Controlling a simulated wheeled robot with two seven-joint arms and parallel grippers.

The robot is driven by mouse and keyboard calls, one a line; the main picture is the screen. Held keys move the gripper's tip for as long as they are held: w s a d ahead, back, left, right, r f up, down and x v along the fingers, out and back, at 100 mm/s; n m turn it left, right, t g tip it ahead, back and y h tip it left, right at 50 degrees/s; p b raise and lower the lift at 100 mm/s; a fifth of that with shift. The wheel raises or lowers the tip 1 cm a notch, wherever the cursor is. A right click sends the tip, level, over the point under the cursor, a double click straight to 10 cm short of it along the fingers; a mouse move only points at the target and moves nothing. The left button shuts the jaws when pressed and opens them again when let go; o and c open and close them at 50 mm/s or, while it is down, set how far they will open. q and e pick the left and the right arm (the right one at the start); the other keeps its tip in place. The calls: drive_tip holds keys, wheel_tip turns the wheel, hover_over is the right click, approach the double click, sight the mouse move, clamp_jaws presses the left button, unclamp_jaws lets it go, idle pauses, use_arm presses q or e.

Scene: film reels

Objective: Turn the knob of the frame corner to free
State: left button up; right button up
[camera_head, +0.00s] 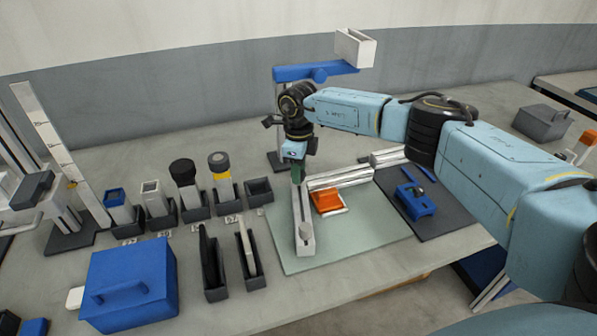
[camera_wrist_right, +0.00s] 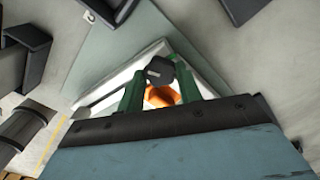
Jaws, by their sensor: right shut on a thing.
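The frame corner is where two pale metal bars meet on the green mat: one bar (camera_head: 304,232) runs toward the front, the other (camera_head: 340,178) toward the right. A dark knob (camera_wrist_right: 160,70) shows in the wrist view at the corner, with an orange piece (camera_wrist_right: 160,96) beside it. The orange piece also shows in the head view (camera_head: 327,201), in the angle between the bars. My right gripper (camera_head: 298,180) points down at the corner, its green fingers (camera_wrist_right: 160,82) shut on the knob. The gripper hides the knob in the head view. My left gripper is out of view.
The green mat (camera_head: 375,222) has free room right of the bars. A dark mat (camera_head: 440,215) with a blue tool (camera_head: 414,201) lies further right. Left stand several holders and a blue box (camera_head: 130,285). A blue-armed stand (camera_head: 300,72) rises behind.

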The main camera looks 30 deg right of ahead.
drive_tip(key=n+b, duration=0.1)
drive_tip(key=n, duration=0.3)
drive_tip(key=shift+n, duration=0.4)
drive_tip(key=n+b, duration=0.1)
drive_tip(key=n, duration=0.3)
drive_tip(key=shift+n+b, duration=0.3)
drive_tip(key=shift+b, duration=0.1)
drive_tip(key=shift+r+n, duration=0.1)
drive_tip(key=shift+n, duration=0.4)
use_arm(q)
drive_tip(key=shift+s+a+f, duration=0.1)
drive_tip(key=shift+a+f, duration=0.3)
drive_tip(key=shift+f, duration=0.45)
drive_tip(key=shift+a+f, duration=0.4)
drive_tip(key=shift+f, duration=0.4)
use_arm(e)
drive_tip(key=shift+n, duration=0.3)
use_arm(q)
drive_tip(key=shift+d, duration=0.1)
use_arm(e)
drive_tip(key=o, duration=0.9)
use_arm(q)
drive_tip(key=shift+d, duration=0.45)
use_arm(e)
drive_tip(key=shift+o, duration=0.5)
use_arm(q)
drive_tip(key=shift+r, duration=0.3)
use_arm(e)
wheel_tip(320, 180, up, 13)
drive_tip(key=shift+r, duration=0.15)
